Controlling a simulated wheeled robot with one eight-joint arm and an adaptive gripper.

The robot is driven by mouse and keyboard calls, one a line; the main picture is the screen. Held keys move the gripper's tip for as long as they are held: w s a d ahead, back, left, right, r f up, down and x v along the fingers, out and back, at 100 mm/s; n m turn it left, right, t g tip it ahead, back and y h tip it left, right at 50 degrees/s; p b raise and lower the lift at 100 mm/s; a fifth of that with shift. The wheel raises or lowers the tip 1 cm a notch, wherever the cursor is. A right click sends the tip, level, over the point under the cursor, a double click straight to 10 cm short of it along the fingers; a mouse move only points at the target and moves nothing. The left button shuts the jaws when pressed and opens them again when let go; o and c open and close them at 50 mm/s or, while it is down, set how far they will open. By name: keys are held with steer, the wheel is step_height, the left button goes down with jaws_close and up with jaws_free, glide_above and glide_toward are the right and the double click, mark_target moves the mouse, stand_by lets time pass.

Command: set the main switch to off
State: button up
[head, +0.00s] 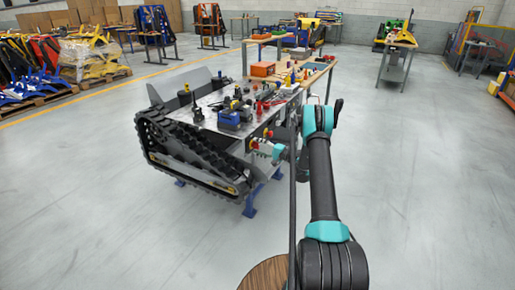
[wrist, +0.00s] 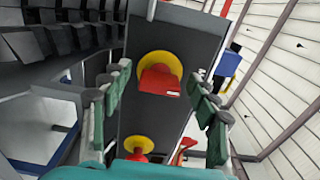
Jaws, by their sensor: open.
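The main switch (wrist: 160,80) appears to be the red handle on a round yellow plate in the wrist view, on a dark grey panel (wrist: 183,45). The red handle has a small white mark near its edge. My gripper (wrist: 160,76) is open, with one teal-and-grey finger on each side of the handle in the picture; I cannot tell whether they touch it. In the head view my gripper (head: 272,150) is at the near right end of the tracked carrier (head: 222,162), beside red and yellow controls. The handle's exact setting is hard to read.
A second red control (wrist: 140,148) on a yellow disc sits lower on the panel, close to my gripper. The carrier's track (head: 185,145) runs along its left side. Tools crowd its deck. A workbench (head: 318,75) stands behind; the floor in front is clear.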

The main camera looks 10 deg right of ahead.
steer(key=v, duration=1.1)
steer(key=shift+s+d, duration=0.2)
steer(key=shift+d, duration=0.1)
steer(key=shift+a+r, duration=0.1)
steer(key=s+a+r+n+g+h, duration=0.25)
steer(key=s+a+r, duration=0.3)
steer(key=s, duration=0.35)
steer(key=s+a+r+n+g+h, duration=0.1)
steer(key=s+a+r+g+h, duration=0.3)
steer(key=s+r, duration=0.4)
steer(key=s+d+f+n+h, duration=0.1)
steer(key=s+h, duration=0.3)
steer(key=s, duration=1.2)
steer(key=s+d+f+n+h, duration=0.2)
steer(key=s+d+h, duration=0.1)
steer(key=s, duration=1.2)
steer(key=shift+s+d+n+h, duration=0.35)
steer(key=shift+s+d+h, duration=0.05)
steer(key=shift+h, duration=0.15)
steer(key=shift+f, duration=0.1)
